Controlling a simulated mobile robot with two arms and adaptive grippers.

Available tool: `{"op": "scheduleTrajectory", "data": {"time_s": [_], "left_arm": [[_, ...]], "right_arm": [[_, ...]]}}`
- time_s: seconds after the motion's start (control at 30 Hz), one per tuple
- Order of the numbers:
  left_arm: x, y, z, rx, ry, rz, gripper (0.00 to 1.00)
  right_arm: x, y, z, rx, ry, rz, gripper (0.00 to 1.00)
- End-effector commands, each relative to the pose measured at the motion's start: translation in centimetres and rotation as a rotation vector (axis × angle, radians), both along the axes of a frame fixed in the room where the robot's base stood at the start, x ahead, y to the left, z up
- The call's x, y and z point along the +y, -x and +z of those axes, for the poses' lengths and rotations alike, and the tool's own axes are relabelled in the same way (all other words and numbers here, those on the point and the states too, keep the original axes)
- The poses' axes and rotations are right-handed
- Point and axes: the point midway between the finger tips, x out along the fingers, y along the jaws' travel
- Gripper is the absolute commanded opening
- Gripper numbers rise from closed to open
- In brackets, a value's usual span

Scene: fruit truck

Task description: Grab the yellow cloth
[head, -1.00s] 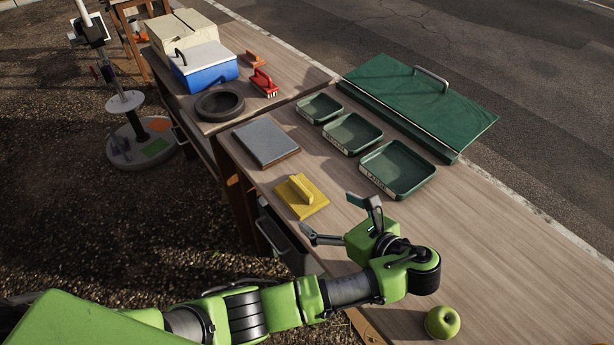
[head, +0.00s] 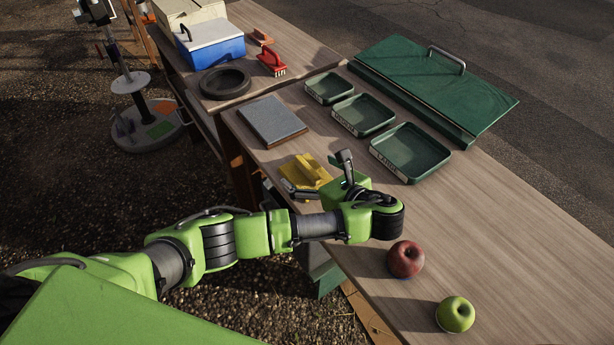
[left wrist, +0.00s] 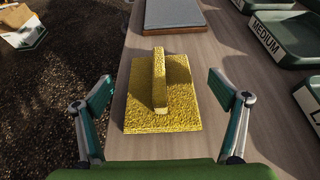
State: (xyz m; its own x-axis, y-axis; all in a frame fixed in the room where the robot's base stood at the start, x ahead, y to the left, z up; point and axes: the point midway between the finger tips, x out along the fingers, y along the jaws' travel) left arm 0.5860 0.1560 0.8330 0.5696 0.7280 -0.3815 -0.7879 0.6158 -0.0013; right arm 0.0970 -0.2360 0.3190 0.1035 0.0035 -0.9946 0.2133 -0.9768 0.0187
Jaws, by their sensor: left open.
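The yellow cloth (head: 306,171) appears as a yellow rough-textured block with an upright ridge on top. It lies on the wooden table near its left edge. In the left wrist view the yellow cloth (left wrist: 180,98) lies ahead, between the two finger lines. My left gripper (head: 318,178) is open and empty, close to the cloth, with its fingers on either side of it and partly covering it in the head view. In the left wrist view the open left gripper (left wrist: 162,95) shows both fingers apart from the cloth. My right gripper is not in view.
A grey slab (head: 272,121) lies just beyond the cloth. Green trays (head: 437,169) stand to the right, before a green lidded box (head: 440,85). A red apple (head: 405,259) and a green apple (head: 455,314) lie at the near side.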

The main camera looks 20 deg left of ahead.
Motion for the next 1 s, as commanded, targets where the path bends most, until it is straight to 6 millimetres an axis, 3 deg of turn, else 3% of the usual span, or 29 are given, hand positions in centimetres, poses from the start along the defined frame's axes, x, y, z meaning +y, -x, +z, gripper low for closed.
{"op": "scheduleTrajectory", "data": {"time_s": [0.17, 0.37, 0.4, 0.57, 1.0], "left_arm": [[1.9, -1.3, -0.9, 0.0, -0.001, 0.003, 0.89], [2.1, -1.5, -1.0, 0.0, 0.0, 0.001, 0.89], [2.1, -1.5, -1.0, 0.0, 0.0, 0.001, 0.86], [2.1, -1.5, -1.0, 0.001, 0.001, 0.001, 0.48], [2.0, -1.5, -0.4, 0.0, 0.0, 0.001, 0.47]], "right_arm": [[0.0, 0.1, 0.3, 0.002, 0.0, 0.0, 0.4], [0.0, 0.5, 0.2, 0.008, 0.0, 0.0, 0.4], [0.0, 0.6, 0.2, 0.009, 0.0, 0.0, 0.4], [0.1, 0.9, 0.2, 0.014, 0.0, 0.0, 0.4], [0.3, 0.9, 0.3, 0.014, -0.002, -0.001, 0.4]]}}
